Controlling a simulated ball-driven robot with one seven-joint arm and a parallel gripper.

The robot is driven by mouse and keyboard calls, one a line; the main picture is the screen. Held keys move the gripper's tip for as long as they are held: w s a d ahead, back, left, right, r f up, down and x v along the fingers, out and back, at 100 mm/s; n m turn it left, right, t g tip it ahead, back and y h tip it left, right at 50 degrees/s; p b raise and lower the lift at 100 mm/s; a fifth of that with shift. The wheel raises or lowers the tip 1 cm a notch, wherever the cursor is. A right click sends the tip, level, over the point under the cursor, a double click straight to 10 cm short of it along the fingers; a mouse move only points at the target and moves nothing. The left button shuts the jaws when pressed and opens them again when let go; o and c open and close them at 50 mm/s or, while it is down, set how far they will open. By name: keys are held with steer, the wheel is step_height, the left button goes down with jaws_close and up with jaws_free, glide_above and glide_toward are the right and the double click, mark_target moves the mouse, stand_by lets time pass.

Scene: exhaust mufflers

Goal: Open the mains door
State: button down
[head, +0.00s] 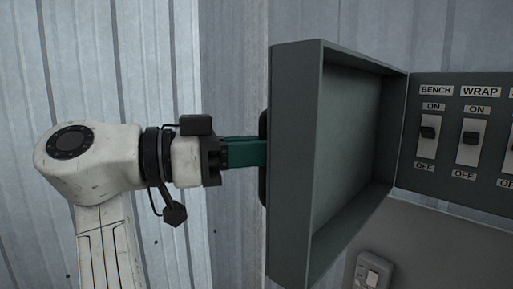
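The mains door (345,140) is a grey, shallow tray-like panel. It stands wide open, swung out from the switch panel (409,178), with its hollow inner side in view. A black handle (263,118) shows edge-on on the door's outer face, at left. My gripper (256,153) reaches in from the left, level, with its green fingers at the handle. The fingers are seen from the side and lie close together, shut on the handle. The exact contact at the fingertips is partly hidden.
The panel at right carries black toggle switches labelled BENCH (428,132) and WRAP (472,137), both up towards ON. A small grey switch box (371,272) is below. A corrugated metal wall (235,50) lies behind my arm. The space left of the door, around my arm, looks free.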

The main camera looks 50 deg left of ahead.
steer(key=shift+w+d+r, duration=0.15)
steer(key=shift+w+d, duration=0.05)
steer(key=shift+w, duration=0.2)
steer(key=c, duration=1.2)
jaws_free()
steer(key=shift+w+d, duration=0.2)
steer(key=shift+w, duration=0.05)
steer(key=shift+o, duration=0.2)
steer(key=shift+s, duration=0.1)
steer(key=b+v, duration=0.2)
steer(key=v, duration=0.9)
steer(key=shift+a, duration=0.2)
